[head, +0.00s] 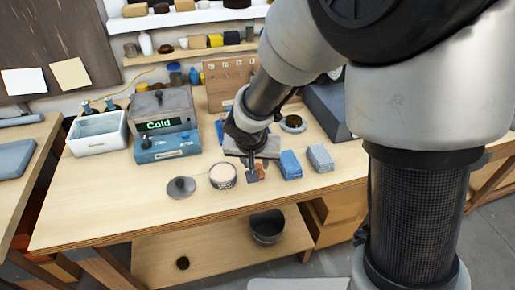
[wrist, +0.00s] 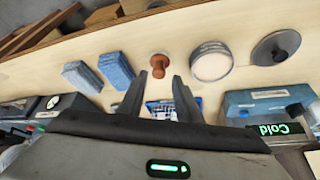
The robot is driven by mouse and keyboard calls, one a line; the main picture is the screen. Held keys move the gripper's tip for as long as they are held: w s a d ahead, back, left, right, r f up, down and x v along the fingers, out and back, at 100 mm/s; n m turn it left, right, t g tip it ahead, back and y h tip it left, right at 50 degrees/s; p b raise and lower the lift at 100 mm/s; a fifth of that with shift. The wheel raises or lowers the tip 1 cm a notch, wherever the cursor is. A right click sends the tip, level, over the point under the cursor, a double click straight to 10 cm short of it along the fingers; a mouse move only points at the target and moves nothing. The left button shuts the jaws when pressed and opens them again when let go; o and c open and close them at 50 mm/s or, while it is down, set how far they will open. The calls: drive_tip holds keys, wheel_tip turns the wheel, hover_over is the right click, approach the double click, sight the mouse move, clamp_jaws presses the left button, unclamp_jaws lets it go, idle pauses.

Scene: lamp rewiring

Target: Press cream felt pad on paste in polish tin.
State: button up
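The polish tin (head: 222,176) stands open near the table's front edge, a pale cream surface filling its top; it also shows in the wrist view (wrist: 211,63). A small brown knobbed handle (wrist: 159,63) stands to the left of the tin in the wrist view, and in the head view its reddish-brown side (head: 261,170) shows beside my gripper. Any felt under this handle is hidden. My gripper (wrist: 160,84) is open and empty, its fingertips pointing toward the handle, which shows between and just beyond them. I cannot tell whether they touch it.
A dark round lid (head: 181,187) lies left of the tin. Blue blocks (head: 290,165) and (head: 320,158) stand right of the handle. A blue box and a heater marked "Cold" (head: 162,125) stand behind left, beside a white basin (head: 97,133). The front-left tabletop is clear.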

drive_tip(key=b+x, duration=0.2)
drive_tip(key=x, duration=0.2)
drive_tip(key=shift+f, duration=0.4)
drive_tip(key=shift+b+x, duration=0.85)
drive_tip(key=shift+b, duration=0.3)
drive_tip(key=shift+w+r, duration=0.1)
drive_tip(key=c, duration=0.7)
drive_tip(key=shift+r+p, duration=1.75)
drive_tip(key=shift+r, duration=0.8)
drive_tip(key=shift+c, duration=0.4)
